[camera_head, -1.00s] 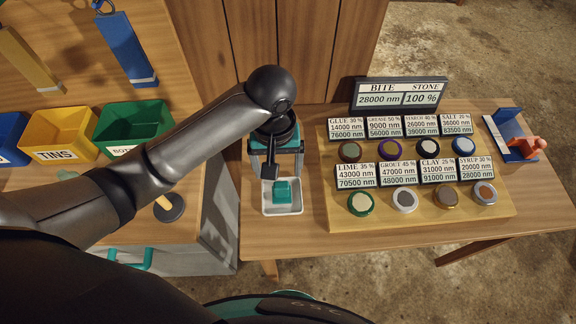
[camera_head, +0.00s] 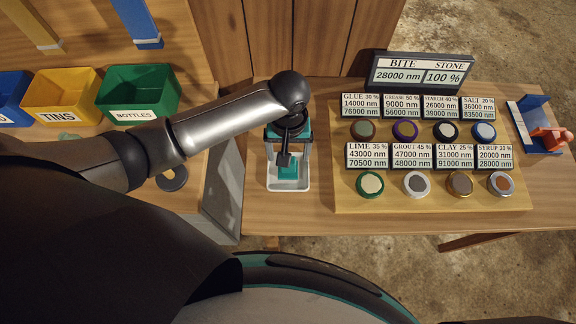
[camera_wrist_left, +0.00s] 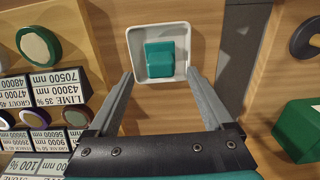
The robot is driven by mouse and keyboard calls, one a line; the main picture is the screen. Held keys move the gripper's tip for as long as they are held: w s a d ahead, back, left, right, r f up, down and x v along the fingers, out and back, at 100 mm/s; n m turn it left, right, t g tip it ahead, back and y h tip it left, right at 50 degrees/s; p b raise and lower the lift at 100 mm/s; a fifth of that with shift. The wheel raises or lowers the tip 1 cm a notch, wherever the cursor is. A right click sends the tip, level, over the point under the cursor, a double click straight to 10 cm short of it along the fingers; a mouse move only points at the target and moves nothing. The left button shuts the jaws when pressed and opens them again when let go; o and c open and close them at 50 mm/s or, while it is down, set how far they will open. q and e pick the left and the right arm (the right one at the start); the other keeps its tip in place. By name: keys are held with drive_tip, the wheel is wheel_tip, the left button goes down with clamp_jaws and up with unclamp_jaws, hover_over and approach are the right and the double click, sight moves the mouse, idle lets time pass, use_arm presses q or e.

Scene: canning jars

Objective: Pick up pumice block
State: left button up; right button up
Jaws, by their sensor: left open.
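A teal block (camera_head: 288,171), the only block-like piece here that fits the pumice block, lies in a small white tray (camera_head: 289,186) at the table's front edge. In the left wrist view the block (camera_wrist_left: 160,60) sits in the middle of the tray (camera_wrist_left: 141,36), with bare tray around it. My left gripper (camera_wrist_left: 160,76) is open and empty; its two fingers point at the tray, one toward each side. In the head view my left gripper (camera_head: 286,152) is above the tray and partly hides the block. My right gripper is not in view.
Right of the tray, a wooden board (camera_head: 430,200) holds several round-lidded jars with label cards. A display sign (camera_head: 421,73) stands behind them. A blue holder with an orange piece (camera_head: 546,137) is at the far right. Yellow (camera_head: 60,94) and green bins (camera_head: 137,93) stand left.

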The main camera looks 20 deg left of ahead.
use_arm(q)
wheel_tip(320, 180, down, 4)
drive_tip(key=shift+a+f+b, duration=0.1)
drive_tip(key=shift+f+b, duration=0.15)
drive_tip(key=shift+b, duration=0.25)
drive_tip(key=shift+c, duration=0.2)
clamp_jaws()
